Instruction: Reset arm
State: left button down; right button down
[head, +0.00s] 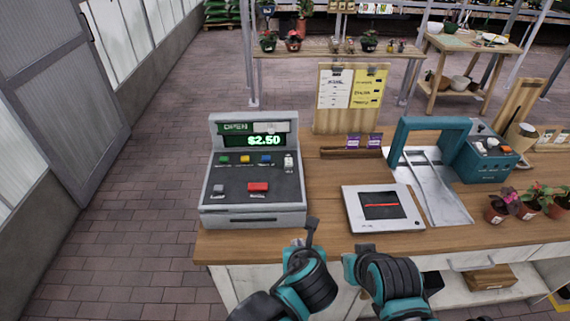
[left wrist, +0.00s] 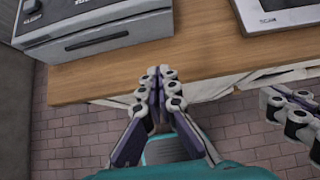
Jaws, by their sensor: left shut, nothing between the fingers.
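My left gripper (head: 309,236) is at the front edge of the wooden counter (head: 328,245), just right of the cash register. In the left wrist view the left gripper (left wrist: 158,74) has its fingers together with nothing between them, over the counter's front edge. My right arm (head: 385,275) is beside it on the right, in front of the counter. The fingers of my right gripper (left wrist: 292,106) show partly at the right edge of the left wrist view. Their opening is not clear.
The cash register (head: 254,187) reads $2.50. A flat scanner (head: 382,208), a teal-framed metal bagging stand (head: 431,177), a teal machine (head: 487,152) and potted plants (head: 503,205) stand on the counter. The brick floor (head: 130,230) at the left is clear.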

pick_arm(q)
jog(key=s+a+m+g, duration=0.1)
jog(key=s+a+m, duration=0.1)
jog(key=a+m, duration=1)
jog(key=s+a+m, duration=0.2)
jog(key=a+m, duration=1)
jog(key=m, duration=1.2)
jog(key=shift+s+g, duration=0.4)
jog(key=shift+r, duration=0.1)
